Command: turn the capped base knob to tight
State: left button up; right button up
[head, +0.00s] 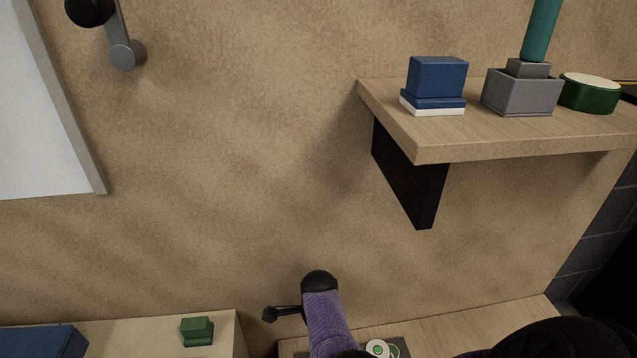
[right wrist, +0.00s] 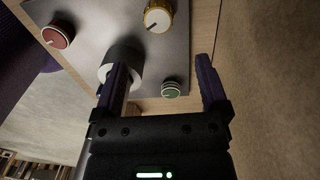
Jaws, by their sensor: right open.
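Several knobs stand on a grey panel (right wrist: 95,20) in the right wrist view. A green knob with pale bands (right wrist: 171,89) sits near the panel's edge. A yellow knob (right wrist: 158,17) and a red knob (right wrist: 57,37) are farther off. I cannot tell for certain which is the capped base knob. My right gripper (right wrist: 163,68) is open and empty, with the green knob showing between its fingers; contact is unclear. In the head view a white-and-green knob (head: 378,348) shows at the bottom edge. My left gripper is not visible.
A wooden shelf (head: 470,145) on a black bracket (head: 408,175) juts from the wall. It carries blue boxes (head: 437,76), a grey box (head: 522,95) and a green round tin (head: 590,95). A small green block (head: 197,331) lies at lower left. The wall's middle is clear.

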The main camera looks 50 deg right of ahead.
jog(key=n, duration=0.2)
jog(key=f+n+b, duration=0.1)
jog(key=n, duration=0.1)
jog(key=shift+a, duration=0.15)
jog(key=n, duration=0.2)
jog(key=n+b, duration=0.1)
jog(key=shift+a+r+n, duration=0.15)
jog(key=shift+r+n, duration=0.1)
jog(key=shift+n, duration=0.15)
notch_tip(320, 180, down, 3)
jog(key=shift+s+f+b, duration=0.1)
jog(key=shift+b, duration=1.1)
pick_arm(q)
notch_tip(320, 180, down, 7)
jog(key=b, duration=0.3)
pick_arm(e)
notch_tip(320, 180, down, 3)
jog(key=shift+s+f, duration=0.1)
jog(key=shift+s, duration=0.05)
notch_tip(320, 180, down, 3)
jog(key=shift+r+b, duration=0.1)
jog(key=shift+b, duration=0.8)
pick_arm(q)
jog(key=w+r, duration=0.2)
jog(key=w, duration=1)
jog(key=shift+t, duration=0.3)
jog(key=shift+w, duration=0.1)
